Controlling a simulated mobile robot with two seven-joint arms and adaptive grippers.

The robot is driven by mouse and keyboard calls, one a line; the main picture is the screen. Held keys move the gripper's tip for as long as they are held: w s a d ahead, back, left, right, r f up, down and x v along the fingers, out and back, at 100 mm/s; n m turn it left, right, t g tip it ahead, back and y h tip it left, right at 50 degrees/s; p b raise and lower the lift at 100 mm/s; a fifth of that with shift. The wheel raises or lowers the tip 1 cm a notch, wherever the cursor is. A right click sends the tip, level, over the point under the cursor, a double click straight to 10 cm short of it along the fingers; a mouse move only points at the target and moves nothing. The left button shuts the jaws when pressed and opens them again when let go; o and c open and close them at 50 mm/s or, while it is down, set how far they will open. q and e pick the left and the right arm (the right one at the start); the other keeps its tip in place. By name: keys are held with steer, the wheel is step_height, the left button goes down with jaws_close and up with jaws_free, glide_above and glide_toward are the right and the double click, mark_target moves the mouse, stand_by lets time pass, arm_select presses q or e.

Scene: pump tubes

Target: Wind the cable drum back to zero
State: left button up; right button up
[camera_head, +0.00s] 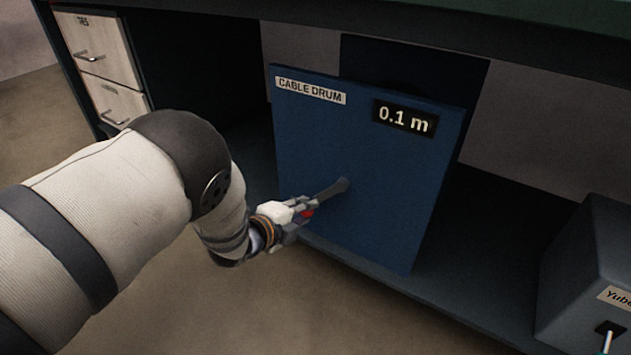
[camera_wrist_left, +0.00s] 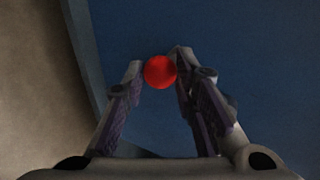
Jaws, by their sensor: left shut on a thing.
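The cable drum (camera_head: 300,150) is a blue box-like panel with a "CABLE DRUM" label and a display (camera_head: 404,118) reading 0.1 m. A dark crank arm (camera_head: 333,190) sticks out from the middle of its face and points down and left. My left gripper (camera_head: 308,211) is shut on the red crank knob (camera_head: 308,213) at the end of this arm. In the left wrist view the red knob (camera_wrist_left: 159,72) sits between the two fingertips, with the blue panel behind it. The drum itself is hidden behind the panel. My right gripper is not in view.
The panel stands on a dark shelf (camera_head: 480,290) under a bench top. White drawers (camera_head: 95,45) are at the upper left. A grey box (camera_head: 590,265) with a lever stands at the right. The floor in front is clear.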

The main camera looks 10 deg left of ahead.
arm_select(q)
steer(key=shift+d, duration=0.1)
steer(key=shift+s+d+f, duration=0.3)
steer(key=shift+d+f, duration=0.2)
steer(key=shift+d, duration=0.1)
steer(key=shift+s+d+f, duration=0.25)
steer(key=shift+d+f, duration=0.1)
steer(key=shift+d, duration=0.3)
steer(key=shift+d, duration=0.1)
steer(key=shift+s+d+f, duration=0.3)
steer(key=shift+d, duration=0.25)
